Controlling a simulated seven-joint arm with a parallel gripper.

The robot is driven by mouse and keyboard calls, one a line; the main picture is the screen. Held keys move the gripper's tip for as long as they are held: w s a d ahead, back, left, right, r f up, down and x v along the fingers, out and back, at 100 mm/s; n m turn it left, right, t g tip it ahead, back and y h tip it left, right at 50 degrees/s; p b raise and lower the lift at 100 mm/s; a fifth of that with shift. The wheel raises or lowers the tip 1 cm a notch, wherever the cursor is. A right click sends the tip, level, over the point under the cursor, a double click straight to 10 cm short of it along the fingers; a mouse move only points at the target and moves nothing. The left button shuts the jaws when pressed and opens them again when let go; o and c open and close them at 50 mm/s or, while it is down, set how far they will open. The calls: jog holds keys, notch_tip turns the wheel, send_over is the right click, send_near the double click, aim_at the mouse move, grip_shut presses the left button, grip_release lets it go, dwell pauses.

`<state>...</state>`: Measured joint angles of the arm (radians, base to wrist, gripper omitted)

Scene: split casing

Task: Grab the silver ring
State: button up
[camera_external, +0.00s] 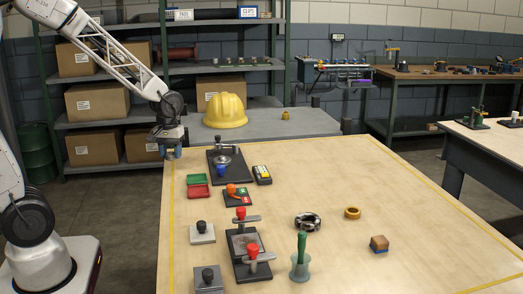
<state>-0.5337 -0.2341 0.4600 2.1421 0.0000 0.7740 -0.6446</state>
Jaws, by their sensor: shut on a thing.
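My gripper (171,154) is at the far left corner of the wooden table, left of the dark fixture plate. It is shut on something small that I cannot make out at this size. A silver, ring-like round piece (224,160) shows on the dark plate (240,174), behind a small blue part. A thick black and silver ring (307,222) lies on the middle of the table, apart from my gripper. I cannot tell for sure which of these is the silver ring.
Red-knobbed clamps (252,250) and red and green trays (198,191) are nearer the left. A yellow helmet (225,111) sits on the grey bench behind.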

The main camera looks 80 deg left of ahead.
jog(key=s+d, duration=0.3)
jog(key=s, duration=0.2)
jog(key=shift+s+r, duration=0.25)
jog(key=shift+r, duration=0.05)
dwell(0.6)
